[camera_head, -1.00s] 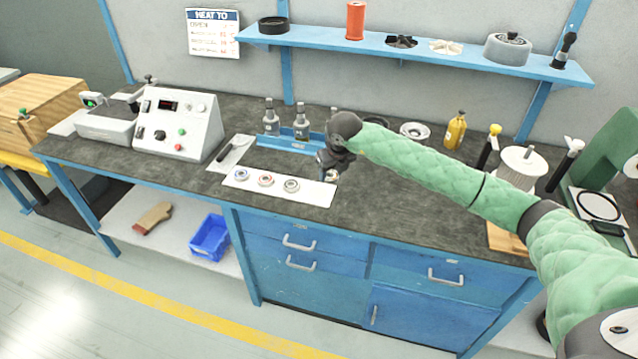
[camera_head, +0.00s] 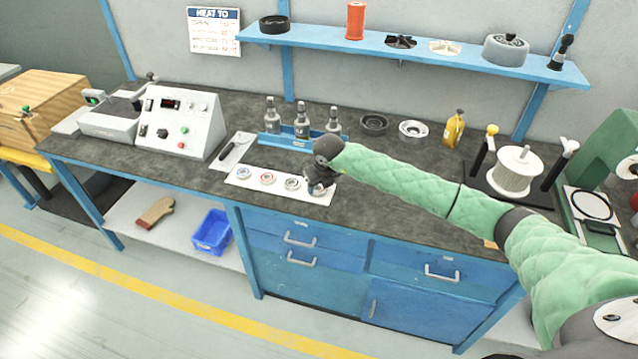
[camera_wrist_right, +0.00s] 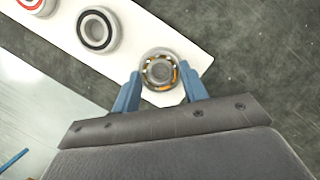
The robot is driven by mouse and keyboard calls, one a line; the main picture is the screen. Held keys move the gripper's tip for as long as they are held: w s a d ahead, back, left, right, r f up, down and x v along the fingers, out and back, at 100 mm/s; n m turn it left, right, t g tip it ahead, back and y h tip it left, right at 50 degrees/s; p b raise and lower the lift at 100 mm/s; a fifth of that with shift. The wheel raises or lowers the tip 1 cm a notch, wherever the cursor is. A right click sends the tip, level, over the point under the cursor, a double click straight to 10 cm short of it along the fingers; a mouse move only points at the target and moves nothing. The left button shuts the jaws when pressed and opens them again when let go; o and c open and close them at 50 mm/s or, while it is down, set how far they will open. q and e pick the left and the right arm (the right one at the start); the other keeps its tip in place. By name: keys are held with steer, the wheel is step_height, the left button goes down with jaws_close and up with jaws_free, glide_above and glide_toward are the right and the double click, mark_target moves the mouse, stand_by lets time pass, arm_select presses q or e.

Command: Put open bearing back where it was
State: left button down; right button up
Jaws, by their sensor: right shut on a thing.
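My right gripper (camera_head: 318,190) is over the right end of the white mat (camera_head: 262,187) on the bench. In the right wrist view, its blue fingers (camera_wrist_right: 160,92) are shut on the open bearing (camera_wrist_right: 160,72), a small ring with orange-brown and metallic parts showing inside. The open bearing is over the end of the mat; I cannot tell whether it touches it. My left gripper is out of view.
A blue tray (camera_head: 280,141) with three bottles stands behind the mat. A control box (camera_head: 180,122) is at left. Dark and silver round parts (camera_head: 413,129), a yellow bottle (camera_head: 453,130) and a white spool (camera_head: 515,172) stand to the right. The bench front right of the mat is clear.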

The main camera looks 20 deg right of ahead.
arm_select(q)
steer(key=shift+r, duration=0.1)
arm_select(e)
steer(key=shift+f, duration=0.1)
steer(key=o, duration=1.1)
steer(key=shift+o, duration=0.2)
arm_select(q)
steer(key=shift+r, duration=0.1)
arm_select(e)
steer(key=shift+r, duration=0.2)
steer(key=shift+s+d+r+b, duration=0.1)
steer(key=shift+r+b, duration=0.2)
steer(key=shift+r, duration=0.05)
arm_select(q)
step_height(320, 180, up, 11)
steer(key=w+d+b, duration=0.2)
steer(key=b, duration=0.1)
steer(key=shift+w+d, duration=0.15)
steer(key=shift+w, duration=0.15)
arm_select(e)
steer(key=v, duration=1.1)
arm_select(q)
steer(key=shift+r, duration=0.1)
